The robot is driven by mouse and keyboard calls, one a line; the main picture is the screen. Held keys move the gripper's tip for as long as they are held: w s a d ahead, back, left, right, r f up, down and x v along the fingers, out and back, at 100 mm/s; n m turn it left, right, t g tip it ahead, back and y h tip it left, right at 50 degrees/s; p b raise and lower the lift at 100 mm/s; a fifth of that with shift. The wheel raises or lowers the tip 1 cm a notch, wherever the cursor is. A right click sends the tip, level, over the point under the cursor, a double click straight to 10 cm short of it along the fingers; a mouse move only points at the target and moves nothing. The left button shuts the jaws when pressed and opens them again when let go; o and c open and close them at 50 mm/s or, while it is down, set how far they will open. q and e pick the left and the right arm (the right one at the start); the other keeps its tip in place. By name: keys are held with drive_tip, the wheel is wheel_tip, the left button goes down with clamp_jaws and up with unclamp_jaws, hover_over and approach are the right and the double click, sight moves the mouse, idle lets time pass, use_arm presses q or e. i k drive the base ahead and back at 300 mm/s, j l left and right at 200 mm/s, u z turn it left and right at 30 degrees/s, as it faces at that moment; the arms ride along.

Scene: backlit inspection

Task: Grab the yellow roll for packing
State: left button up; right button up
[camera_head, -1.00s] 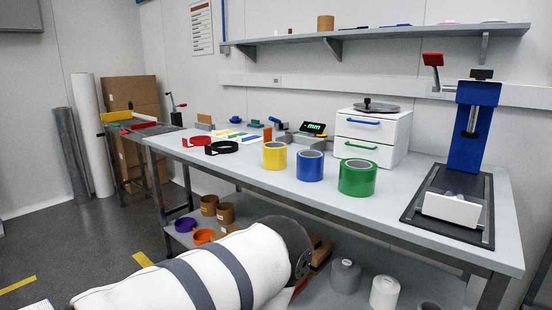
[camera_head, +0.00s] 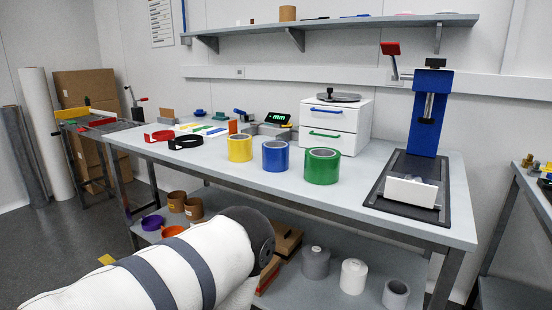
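A yellow roll (camera_head: 240,148) stands upright on the grey workbench (camera_head: 350,198), near its front edge. A blue roll (camera_head: 275,156) stands just right of it, and a green roll (camera_head: 322,166) stands right of the blue one. No gripper touches the yellow roll. A thick white arm link of mine with grey bands comes in from the lower left and ends below the bench front edge. Neither of my grippers shows in this view.
Behind the rolls are a white drawer unit (camera_head: 335,122) and a scale (camera_head: 275,125). A blue press (camera_head: 428,125) stands at the bench's right. The lower shelf holds grey and white spools (camera_head: 353,277). A shelf (camera_head: 350,27) hangs above. Another table edge (camera_head: 535,195) is at far right.

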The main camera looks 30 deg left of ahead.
sight(240, 146)
drive_tip(key=u, duration=1.3)
